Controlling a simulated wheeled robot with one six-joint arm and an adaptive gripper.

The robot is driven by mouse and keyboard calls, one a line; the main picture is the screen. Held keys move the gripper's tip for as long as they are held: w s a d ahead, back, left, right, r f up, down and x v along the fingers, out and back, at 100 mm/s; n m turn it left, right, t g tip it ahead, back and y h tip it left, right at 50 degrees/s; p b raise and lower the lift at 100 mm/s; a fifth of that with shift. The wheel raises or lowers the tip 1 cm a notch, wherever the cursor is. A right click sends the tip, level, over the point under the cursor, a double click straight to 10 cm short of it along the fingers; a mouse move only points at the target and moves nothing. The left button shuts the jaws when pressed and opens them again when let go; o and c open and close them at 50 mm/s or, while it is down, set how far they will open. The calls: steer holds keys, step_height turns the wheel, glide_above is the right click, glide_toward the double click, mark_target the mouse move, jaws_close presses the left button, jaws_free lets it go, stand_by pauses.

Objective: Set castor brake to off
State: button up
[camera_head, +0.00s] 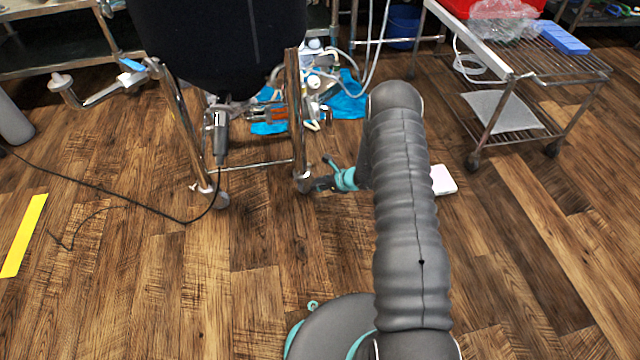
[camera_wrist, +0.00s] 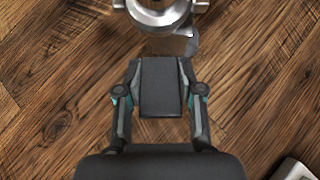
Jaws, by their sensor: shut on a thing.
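The castor (camera_head: 303,184) is at the foot of the vessel's right front metal leg. In the wrist view the round metal fitting of the leg (camera_wrist: 165,14) shows at the top, with part of the grey wheel just below it. My gripper (camera_head: 324,183) is low at the right side of this castor. In the wrist view my gripper (camera_wrist: 160,66) has its two fingers on either side of a flat dark grey piece, the castor brake (camera_wrist: 160,88), and is shut on it. The brake's setting cannot be read.
The black vessel (camera_head: 222,40) stands above on metal legs. A second castor (camera_head: 217,200) is to the left, with a black cable (camera_head: 120,195) on the floor. A white box (camera_head: 443,180) lies right of my arm. A wire cart (camera_head: 510,115) stands back right. Front floor is clear.

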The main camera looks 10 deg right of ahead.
steer(key=o, duration=1.2)
steer(key=shift+a, duration=0.1)
steer(key=shift+c, duration=0.2)
steer(key=shift+s+d+r, duration=0.15)
steer(key=shift+d+r, duration=0.1)
steer(key=shift+d, duration=0.05)
steer(key=v, duration=1.1)
steer(key=shift+s+r, duration=0.1)
